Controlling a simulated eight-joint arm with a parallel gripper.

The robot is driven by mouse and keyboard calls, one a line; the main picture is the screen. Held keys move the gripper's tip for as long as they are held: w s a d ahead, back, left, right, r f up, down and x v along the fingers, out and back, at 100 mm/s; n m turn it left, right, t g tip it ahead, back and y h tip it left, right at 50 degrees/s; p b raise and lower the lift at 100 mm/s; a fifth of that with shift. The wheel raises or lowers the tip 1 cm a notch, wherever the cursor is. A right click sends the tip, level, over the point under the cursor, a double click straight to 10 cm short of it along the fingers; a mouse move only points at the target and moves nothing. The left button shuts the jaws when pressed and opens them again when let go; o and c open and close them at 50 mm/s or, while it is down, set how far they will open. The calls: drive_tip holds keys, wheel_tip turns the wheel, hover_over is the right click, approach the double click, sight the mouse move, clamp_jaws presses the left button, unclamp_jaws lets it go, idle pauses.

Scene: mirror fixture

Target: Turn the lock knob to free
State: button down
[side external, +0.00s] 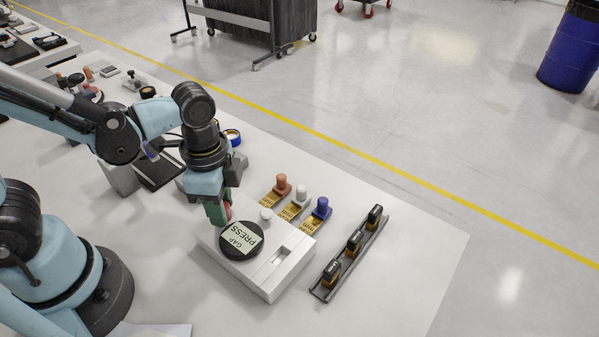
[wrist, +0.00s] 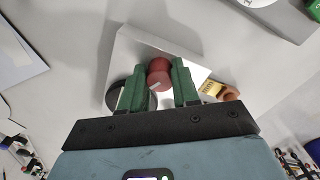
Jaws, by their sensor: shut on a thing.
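A red knob (wrist: 159,73) sits at the fixture's edge, between the green fingers of my gripper (wrist: 164,84) in the wrist view. My gripper (side external: 220,212) is shut on the red knob, which is mostly hidden behind the fingers in the side view. I cannot tell which way the red knob is turned.
Orange, white and blue knobs (side external: 321,207) stand on yellow plates behind the fixture. A dark rail (side external: 350,256) with black and yellow pieces lies to the right. A roll of tape (side external: 233,137) and a grey block are behind my arm. The table's right front is clear.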

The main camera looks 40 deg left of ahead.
drive_tip(key=shift+n, duration=0.7)
drive_tip(key=c, duration=0.8)
unclamp_jaws()
drive_tip(key=shift+d, duration=0.1)
drive_tip(key=shift+s, duration=0.1)
